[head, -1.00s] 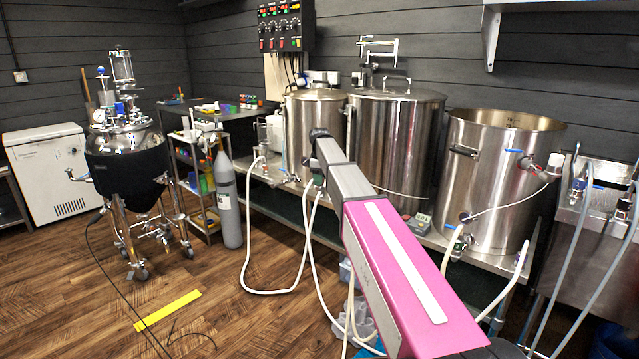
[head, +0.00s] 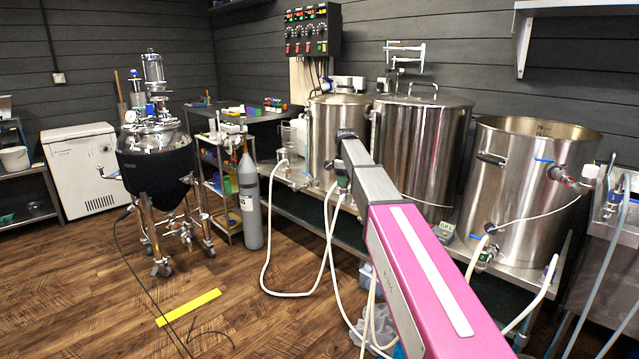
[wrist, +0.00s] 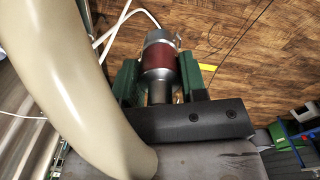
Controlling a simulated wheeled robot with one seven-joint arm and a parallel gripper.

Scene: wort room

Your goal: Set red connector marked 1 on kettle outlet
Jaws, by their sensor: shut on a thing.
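My gripper (wrist: 160,76) has green fingers on both sides of the red connector (wrist: 160,55) and is shut on it in the wrist view. The connector has a dark red band between grey metal ends; no number is readable. In the head view my gripper (head: 343,182) is small, beyond the end of my pink and grey arm, in front of the left kettle (head: 322,125). Two more steel kettles stand to its right, the middle one (head: 415,140) and the right one (head: 525,180). Which outlet is meant I cannot tell; the left kettle's lower front is partly hidden by my arm.
A thick cream hose (wrist: 70,70) crosses close to the wrist camera. White hoses (head: 268,250) hang from the kettle bench to the floor. A grey gas cylinder (head: 249,205) and a steel fermenter (head: 155,160) stand at left. The wooden floor by the yellow strip (head: 188,307) is mostly clear.

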